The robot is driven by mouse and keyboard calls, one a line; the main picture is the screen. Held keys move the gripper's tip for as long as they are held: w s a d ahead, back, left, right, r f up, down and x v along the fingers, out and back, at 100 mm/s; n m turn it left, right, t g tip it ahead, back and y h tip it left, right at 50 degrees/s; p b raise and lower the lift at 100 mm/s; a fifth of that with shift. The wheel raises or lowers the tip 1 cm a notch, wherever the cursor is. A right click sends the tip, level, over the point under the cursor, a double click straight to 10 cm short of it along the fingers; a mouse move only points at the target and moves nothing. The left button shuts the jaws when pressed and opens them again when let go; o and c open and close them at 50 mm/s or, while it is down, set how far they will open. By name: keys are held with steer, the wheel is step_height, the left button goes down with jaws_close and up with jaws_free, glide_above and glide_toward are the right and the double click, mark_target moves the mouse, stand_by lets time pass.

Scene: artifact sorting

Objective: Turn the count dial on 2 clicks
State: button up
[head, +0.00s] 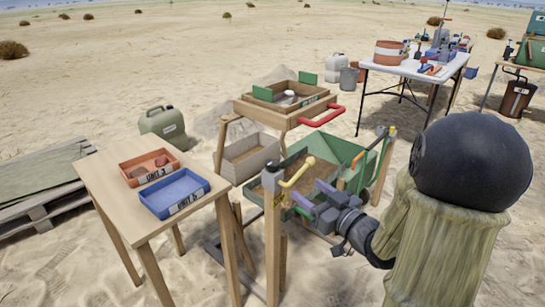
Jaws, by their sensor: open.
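I cannot make out the count dial for certain in the head view. A wooden post (272,240) stands at the front of the green sieve hopper (338,147), with a small grey part (270,176) on its top and a narrow yellow strip on its side. A yellow bent handle (297,171) reaches from the post's top toward the hopper. My gripper (311,194), with purple fingers, is open just right of the post and below the yellow handle. Whether its fingers touch anything there cannot be told.
A wooden table (133,200) at left holds an orange tray (130,172) and a blue tray (160,206). A sieve box with a red handle (323,116) stands behind. A white table (412,66) with tools is at the back right. Open sand lies at far left.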

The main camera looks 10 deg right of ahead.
mark_target(277, 167)
steer(key=shift+w+a+r+p, duration=0.25)
steer(key=shift+w+p, duration=0.35)
steer(key=shift+p, duration=1.4)
steer(key=shift+w+a+f+p, duration=0.1)
steer(key=shift+w+a+p, duration=0.1)
steer(key=shift+p, duration=0.65)
steer(key=b+x, duration=0.1)
steer(key=x, duration=1.3)
steer(key=shift+w+f, duration=0.2)
steer(key=shift+w, duration=0.05)
steer(key=shift+c, duration=0.4)
steer(key=c, duration=0.9)
